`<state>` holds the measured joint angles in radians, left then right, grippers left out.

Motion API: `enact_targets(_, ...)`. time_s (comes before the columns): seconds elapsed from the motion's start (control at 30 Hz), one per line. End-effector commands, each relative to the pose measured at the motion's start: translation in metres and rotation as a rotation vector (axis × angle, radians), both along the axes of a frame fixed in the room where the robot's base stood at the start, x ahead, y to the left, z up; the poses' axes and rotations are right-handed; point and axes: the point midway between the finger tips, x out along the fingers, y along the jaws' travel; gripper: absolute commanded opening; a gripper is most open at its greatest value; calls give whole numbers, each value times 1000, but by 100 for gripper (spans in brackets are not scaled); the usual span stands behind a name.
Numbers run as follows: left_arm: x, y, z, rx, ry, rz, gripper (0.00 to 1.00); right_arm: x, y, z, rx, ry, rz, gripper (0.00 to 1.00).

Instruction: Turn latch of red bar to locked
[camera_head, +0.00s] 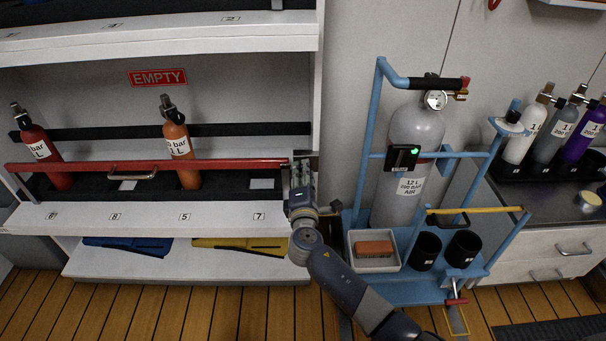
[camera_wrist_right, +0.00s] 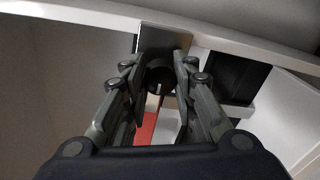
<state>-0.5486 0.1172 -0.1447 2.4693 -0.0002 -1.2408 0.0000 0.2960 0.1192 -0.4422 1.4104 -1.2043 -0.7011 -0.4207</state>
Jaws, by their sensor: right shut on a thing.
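The red bar (camera_head: 230,163) runs level across the front of the shelf in the head view. A short red piece of it (camera_wrist_right: 147,127) shows below the fingers in the right wrist view. The latch, a round black knob with a pale mark (camera_wrist_right: 160,78), sits on a grey metal plate (camera_wrist_right: 165,37). My right gripper (camera_wrist_right: 160,82) is shut on this knob, one finger on each side. In the head view my right gripper (camera_head: 300,180) is at the right end of the bar and hides the latch. My left gripper is out of view.
A red cylinder (camera_head: 62,178) and an orange cylinder (camera_head: 189,178) stand behind the bar. A blue cart (camera_head: 410,292) with a large grey cylinder (camera_head: 417,130) stands close to the right of my arm. Wooden floor (camera_head: 200,310) lies clear in front of the shelf.

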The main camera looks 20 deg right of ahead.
Motion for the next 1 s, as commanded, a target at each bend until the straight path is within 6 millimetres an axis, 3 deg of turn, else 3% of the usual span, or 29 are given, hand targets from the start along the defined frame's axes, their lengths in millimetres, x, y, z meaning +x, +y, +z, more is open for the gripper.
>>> enact_targets(0.03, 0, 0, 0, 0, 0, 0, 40, 0, 1, -1, 0, 2, 3, 2)
enact_targets(0.07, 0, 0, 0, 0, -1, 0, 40, 0, 1, -1, 0, 2, 3, 28)
enact_targets(0.13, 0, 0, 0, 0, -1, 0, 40, 0, 1, -1, 1, 2, 3, 44)
enact_targets(0.17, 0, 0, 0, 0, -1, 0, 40, 0, 1, -1, 1, 2, 3, 46)
enact_targets(0.57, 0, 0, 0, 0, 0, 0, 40, -4, 2, -1, 1, 1, 2, 46)
enact_targets(0.77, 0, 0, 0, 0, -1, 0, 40, -31, 10, -1, 3, 2, 2, 46)
enact_targets(1.0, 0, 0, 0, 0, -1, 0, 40, -81, 24, 1, 3, 3, 4, 46)
